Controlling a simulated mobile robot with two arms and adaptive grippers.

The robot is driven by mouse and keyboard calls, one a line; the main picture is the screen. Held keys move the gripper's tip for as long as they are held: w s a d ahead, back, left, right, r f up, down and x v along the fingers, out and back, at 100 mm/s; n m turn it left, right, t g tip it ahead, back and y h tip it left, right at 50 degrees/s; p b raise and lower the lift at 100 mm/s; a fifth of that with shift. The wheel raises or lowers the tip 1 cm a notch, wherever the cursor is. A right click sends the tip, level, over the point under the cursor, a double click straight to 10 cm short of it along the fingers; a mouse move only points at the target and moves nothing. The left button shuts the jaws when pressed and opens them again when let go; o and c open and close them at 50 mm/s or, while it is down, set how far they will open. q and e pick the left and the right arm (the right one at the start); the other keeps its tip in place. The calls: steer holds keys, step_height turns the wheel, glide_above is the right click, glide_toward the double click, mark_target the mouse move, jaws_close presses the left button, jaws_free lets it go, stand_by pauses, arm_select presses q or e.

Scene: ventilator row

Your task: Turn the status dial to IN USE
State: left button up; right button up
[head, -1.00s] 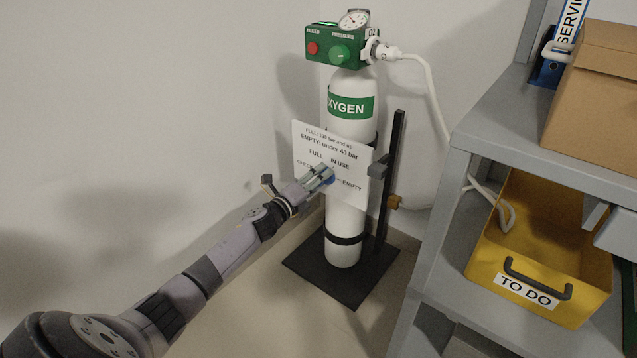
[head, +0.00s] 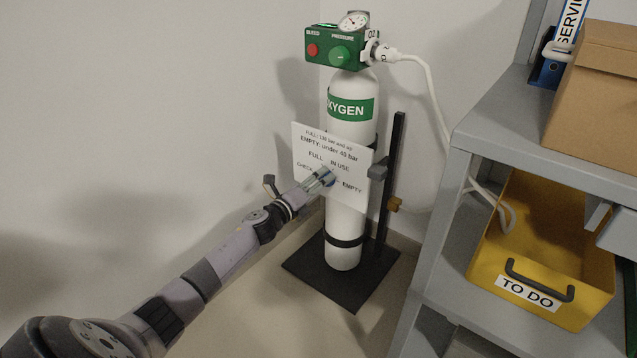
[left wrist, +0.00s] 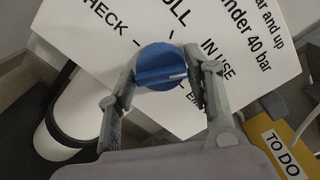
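The blue status dial (left wrist: 160,68) sits on a white sign (head: 312,142) strapped to the oxygen cylinder (head: 345,222). The sign reads CHECK, FULL, IN USE and EMPTY around the dial. In the left wrist view the dial's white pointer line points right, roughly between IN USE and EMPTY. My left gripper (head: 321,180) is at the dial, with one finger on each side of it (left wrist: 162,72). The fingers are very close to the dial's rim; whether they press on it I cannot tell. In the head view the fingers partly hide the dial (head: 329,179). My right gripper is not in view.
A green regulator box (head: 334,47) tops the cylinder, with a white hose (head: 428,85) running right. A dark post (head: 393,165) stands beside it. A grey shelf (head: 463,133) with a yellow TO DO bin (head: 565,312) and a cardboard box (head: 590,110) is at the right.

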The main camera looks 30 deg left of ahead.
arm_select(q)
steer(key=o, duration=0.3)
steer(key=shift+o, duration=0.2)
steer(key=shift+a, duration=0.1)
steer(key=s, duration=1.2)
steer(key=shift+a, duration=0.45)
steer(key=shift+d, duration=0.1)
